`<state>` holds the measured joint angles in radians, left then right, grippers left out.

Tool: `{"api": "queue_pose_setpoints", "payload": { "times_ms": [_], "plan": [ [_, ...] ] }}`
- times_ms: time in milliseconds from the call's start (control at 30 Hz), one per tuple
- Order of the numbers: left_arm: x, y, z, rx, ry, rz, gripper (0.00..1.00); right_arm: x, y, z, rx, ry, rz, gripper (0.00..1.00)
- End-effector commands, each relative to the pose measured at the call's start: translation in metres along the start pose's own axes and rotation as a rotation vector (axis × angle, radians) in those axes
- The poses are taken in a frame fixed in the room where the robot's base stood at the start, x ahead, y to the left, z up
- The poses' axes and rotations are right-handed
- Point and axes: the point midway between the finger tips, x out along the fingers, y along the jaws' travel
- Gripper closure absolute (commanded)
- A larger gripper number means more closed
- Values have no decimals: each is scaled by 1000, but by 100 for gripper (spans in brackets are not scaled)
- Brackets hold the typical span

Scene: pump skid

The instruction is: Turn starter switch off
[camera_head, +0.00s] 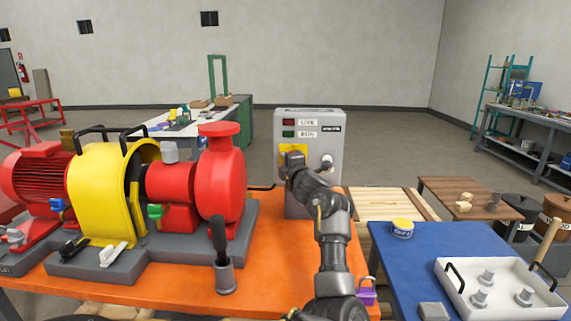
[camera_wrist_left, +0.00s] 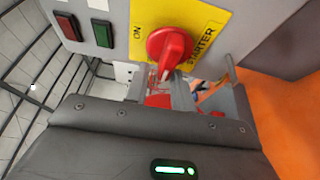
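The grey control box (camera_head: 325,160) stands upright at the back of the orange bench. It carries a yellow starter plate (camera_head: 285,149), partly hidden by my left gripper (camera_head: 294,160). In the left wrist view the red starter switch (camera_wrist_left: 168,48) sits on the yellow plate (camera_wrist_left: 212,18), with its white mark at the lower end of the handle. "ON" is printed left of the switch and "STARTER" right of it. My left gripper (camera_wrist_left: 185,82) looks open, its fingers apart just short of the switch. My right gripper is not in view.
A red and yellow pump set (camera_head: 195,195) fills the bench's left side. A dark-handled tool in a grey holder (camera_head: 225,275) stands in front. A blue table (camera_head: 400,265) with a white tray (camera_head: 458,300) is at the right. The box's LIVE lamp (camera_head: 288,122) and RUN lamp (camera_head: 288,134) look dark.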

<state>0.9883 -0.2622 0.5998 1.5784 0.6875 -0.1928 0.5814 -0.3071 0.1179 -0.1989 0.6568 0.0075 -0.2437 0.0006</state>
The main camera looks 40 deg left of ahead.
Motion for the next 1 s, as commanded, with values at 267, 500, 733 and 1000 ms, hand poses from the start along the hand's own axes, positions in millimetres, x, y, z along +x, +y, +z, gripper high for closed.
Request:
{"api": "queue_pose_setpoints", "payload": {
  "times_ms": [267, 500, 733, 1000],
  "plan": [
    [0, -2, -1, 2, 1, -3, 64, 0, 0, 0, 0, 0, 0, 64],
    [1, 2, -1, 1, 2, -2, 64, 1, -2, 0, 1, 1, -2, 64],
    [-6, 38, 0, -5, -3, 2, 64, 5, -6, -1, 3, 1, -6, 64],
    [-49, 92, -17, -8, -2, 2, 64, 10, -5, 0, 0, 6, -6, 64]
  ]
}}
